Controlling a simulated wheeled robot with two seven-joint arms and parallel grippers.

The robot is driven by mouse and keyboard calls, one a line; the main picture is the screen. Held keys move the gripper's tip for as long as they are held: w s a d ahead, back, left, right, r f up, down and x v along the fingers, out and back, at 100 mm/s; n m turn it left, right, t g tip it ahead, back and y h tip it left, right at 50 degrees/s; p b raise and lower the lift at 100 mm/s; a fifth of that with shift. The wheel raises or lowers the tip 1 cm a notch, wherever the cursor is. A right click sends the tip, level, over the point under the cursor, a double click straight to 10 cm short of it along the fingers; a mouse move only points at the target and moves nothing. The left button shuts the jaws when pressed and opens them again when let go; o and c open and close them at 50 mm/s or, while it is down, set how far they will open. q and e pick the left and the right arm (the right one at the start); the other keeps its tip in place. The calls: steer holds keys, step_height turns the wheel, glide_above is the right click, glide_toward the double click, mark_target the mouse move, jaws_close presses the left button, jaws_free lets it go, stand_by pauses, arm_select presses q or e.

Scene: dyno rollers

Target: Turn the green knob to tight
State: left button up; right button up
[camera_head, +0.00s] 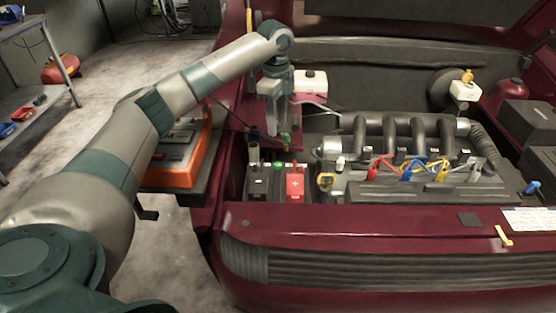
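A small green knob (285,138) shows just below and slightly right of the fingertips of my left gripper (275,128). The gripper points down over the left part of the engine bay. Whether the fingers touch the knob, and how far apart they are, is too small to tell. Another small green piece (277,165) sits lower, between the black terminal block (258,183) and the red terminal block (295,187). The knob's setting cannot be read. My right gripper is out of view.
The dark red car body (380,222) surrounds the engine bay. Black intake pipes (403,135) and coloured leads (407,170) lie right of the gripper. An orange device (180,168) sits left of the car, beneath my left arm.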

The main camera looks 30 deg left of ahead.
mark_target(278, 164)
arm_select(q)
steer(key=f, duration=0.5)
steer(key=f+p, duration=0.1)
steer(key=f, duration=0.9)
steer(key=shift+w+a+f, duration=0.1)
steer(key=shift+w+f, duration=0.15)
steer(key=shift+f, duration=0.25)
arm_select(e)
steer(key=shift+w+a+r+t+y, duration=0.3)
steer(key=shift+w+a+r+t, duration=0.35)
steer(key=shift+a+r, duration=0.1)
arm_select(q)
jaws_close()
